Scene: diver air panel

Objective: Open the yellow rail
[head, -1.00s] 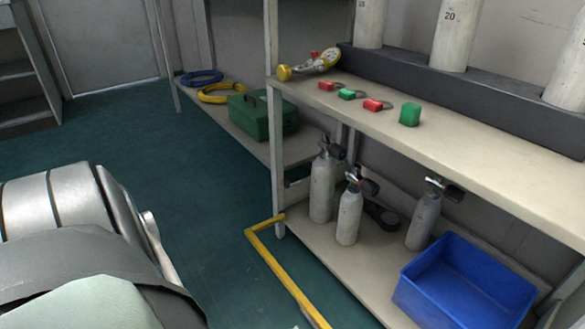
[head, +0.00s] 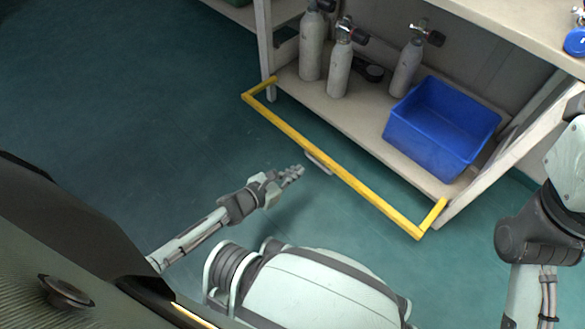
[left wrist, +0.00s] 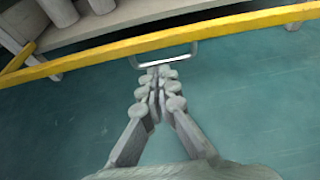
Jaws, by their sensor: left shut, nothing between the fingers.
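The yellow rail (head: 325,161) runs in front of the lower shelf in the head view, with short end arms back to the shelf's legs. A small grey handle (head: 319,162) sticks out from the rail's front near its middle. My left gripper (head: 297,171) is shut and empty, just left of the handle and apart from the rail. In the left wrist view the fingers (left wrist: 160,74) point at the handle (left wrist: 166,57), with the yellow rail (left wrist: 200,34) crossing behind it. I cannot tell whether the fingertips touch the handle. My right gripper is out of view; its arm shows at right.
Behind the rail, the lower shelf (head: 345,115) holds grey cylinders (head: 341,68) and a blue bin (head: 440,125). A blue round object (head: 575,40) sits on the upper shelf at right. The green floor left of the rail is clear.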

